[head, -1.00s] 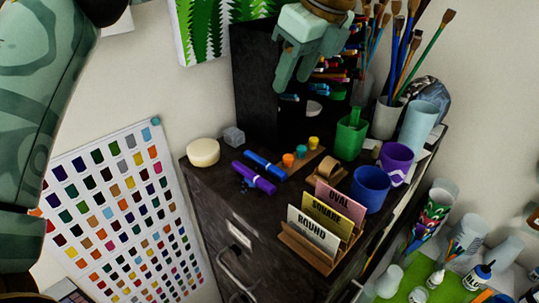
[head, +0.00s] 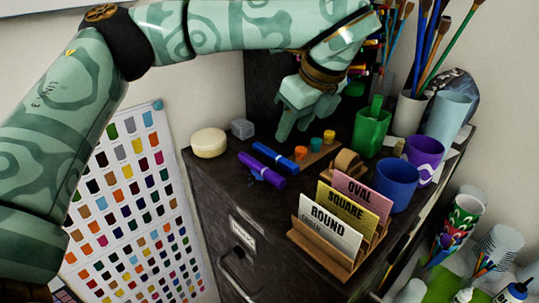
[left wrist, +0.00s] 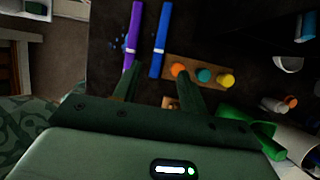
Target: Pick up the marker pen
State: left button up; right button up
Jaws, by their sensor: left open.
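Two thick pens lie side by side on the dark cabinet top: a purple one (head: 261,171) and a blue one (head: 275,157). I cannot tell which is the marker pen. The left wrist view also shows the purple pen (left wrist: 134,35) and the blue pen (left wrist: 160,40). My left gripper (head: 298,126) is open and empty above the cabinet, just behind the pens. In the left wrist view its spread fingers (left wrist: 157,80) point toward the near ends of the pens. My right gripper is not in view.
A wooden strip (head: 318,151) with orange, teal and yellow pegs lies beside the pens. A cream disc (head: 209,143) and grey cube (head: 242,129) are left. A green container (head: 370,133), blue cup (head: 397,186) and card holder (head: 335,254) stand right and in front.

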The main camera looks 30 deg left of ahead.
aim_at(277, 155)
pick_arm(q)
jog(key=x, duration=0.3)
jog(key=shift+w+a+f, duration=0.1)
jog(key=shift+f, duration=0.1)
jog(key=p+x, duration=0.1)
jog(key=x, duration=0.4)
jog(key=shift+a, duration=0.3)
jog(key=shift+d, duration=0.1)
jog(key=shift+c, duration=0.9)
grip_shut()
